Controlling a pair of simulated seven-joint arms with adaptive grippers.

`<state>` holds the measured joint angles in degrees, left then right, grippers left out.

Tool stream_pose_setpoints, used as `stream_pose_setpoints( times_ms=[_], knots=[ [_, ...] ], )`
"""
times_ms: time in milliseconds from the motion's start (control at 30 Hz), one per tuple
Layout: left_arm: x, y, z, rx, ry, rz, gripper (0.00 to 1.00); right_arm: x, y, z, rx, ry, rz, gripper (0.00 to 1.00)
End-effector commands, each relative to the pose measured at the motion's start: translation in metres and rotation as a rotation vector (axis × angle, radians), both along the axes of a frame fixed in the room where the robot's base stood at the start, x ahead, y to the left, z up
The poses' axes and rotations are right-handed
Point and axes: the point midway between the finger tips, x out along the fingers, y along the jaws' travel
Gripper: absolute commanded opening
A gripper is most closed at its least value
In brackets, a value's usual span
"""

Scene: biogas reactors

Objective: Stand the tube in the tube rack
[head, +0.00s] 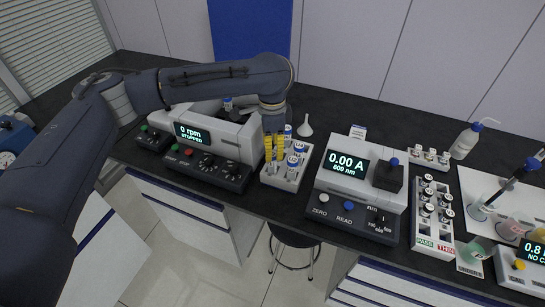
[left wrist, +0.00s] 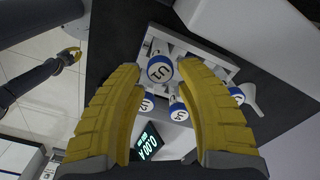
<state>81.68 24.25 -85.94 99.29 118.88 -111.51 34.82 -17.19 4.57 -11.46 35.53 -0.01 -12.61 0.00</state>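The white tube rack (head: 287,180) stands on the dark bench between the centrifuge and the photometer, with several blue-and-white capped tubes (head: 298,147) in it. My left gripper (head: 274,160) points down over the rack's left part, its yellow fingers apart. In the left wrist view the fingertips (left wrist: 161,72) lie on either side of a tube with a blue-rimmed, marked cap (left wrist: 160,69). Its cap looks larger and nearer than the others. I cannot tell whether its lower end is in a hole.
The centrifuge (head: 217,135) reads 0 rpm, stopped, with a capped tube (head: 228,103) on top. The photometer (head: 357,185) stands right of the rack. A white funnel (head: 305,127) stands behind it. A PASS/THIN tray (head: 424,232) with vials is further right.

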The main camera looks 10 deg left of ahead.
Motion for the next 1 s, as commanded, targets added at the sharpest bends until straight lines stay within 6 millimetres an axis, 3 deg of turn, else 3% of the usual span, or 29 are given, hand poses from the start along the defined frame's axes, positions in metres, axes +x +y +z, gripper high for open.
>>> stream_pose_setpoints(
  times_ms=[200, 400, 1000],
  knots=[
    [0.001, 0.0, 0.034, 0.0, -0.003, 0.0, 0.35, 0.0, 0.0, 0.0, 0.0, 0.0, 0.0, 0.0],
    [0.0, 0.0, 0.053, -0.001, -0.001, 0.0, 0.35, 0.0, 0.0, 0.0, 0.0, 0.0, 0.0, 0.0],
    [0.0, 0.0, 0.063, 0.0, 0.001, 0.0, 0.35, 0.0, 0.0, 0.0, 0.0, 0.0, 0.0, 0.0]
  ],
)
